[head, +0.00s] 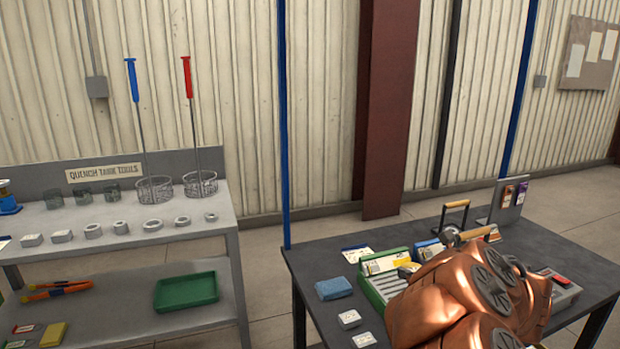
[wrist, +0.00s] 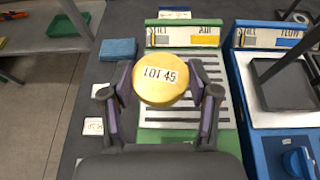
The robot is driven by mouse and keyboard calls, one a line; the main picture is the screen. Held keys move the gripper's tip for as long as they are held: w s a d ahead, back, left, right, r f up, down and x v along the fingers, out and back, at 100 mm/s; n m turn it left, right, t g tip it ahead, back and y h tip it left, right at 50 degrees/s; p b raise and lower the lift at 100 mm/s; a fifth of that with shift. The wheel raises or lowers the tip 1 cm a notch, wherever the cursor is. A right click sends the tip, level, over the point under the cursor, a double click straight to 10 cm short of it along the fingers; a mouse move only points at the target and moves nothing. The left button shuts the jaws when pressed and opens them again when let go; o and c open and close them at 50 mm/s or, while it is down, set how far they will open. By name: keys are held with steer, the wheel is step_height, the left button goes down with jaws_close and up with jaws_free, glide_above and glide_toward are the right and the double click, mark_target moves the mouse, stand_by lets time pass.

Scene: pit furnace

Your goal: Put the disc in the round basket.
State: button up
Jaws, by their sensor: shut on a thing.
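In the wrist view the yellow disc (wrist: 165,82), marked "LOT 45", sits between the two fingers of my gripper (wrist: 164,92), which is shut on it. The disc is above a green slotted tray (wrist: 228,140). In the head view my copper-coloured arm hides most of my gripper and the disc. Two wire baskets stand on the grey bench at the left: one with a blue handle (head: 154,190) and one with a red handle (head: 200,184). Both rims look round, and both look empty. My gripper is well away from them, over the dark table.
The grey bench (head: 232,215) also carries small mesh boxes (head: 83,196) and several metal pieces. Its lower shelf holds a green tray (head: 186,291). On the dark table (head: 300,262) are a blue sponge (head: 334,289) and white blocks (head: 349,319). A floor gap separates bench and table.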

steer(key=w+a+r, duration=0.2)
steer(key=a, duration=0.6)
step_height(320, 180, up, 16)
steer(key=h+p, duration=0.1)
steer(key=p, duration=1.4)
steer(key=shift+d+m+p, duration=0.3)
steer(key=shift+m+p, duration=0.05)
steer(key=shift+m, duration=0.05)
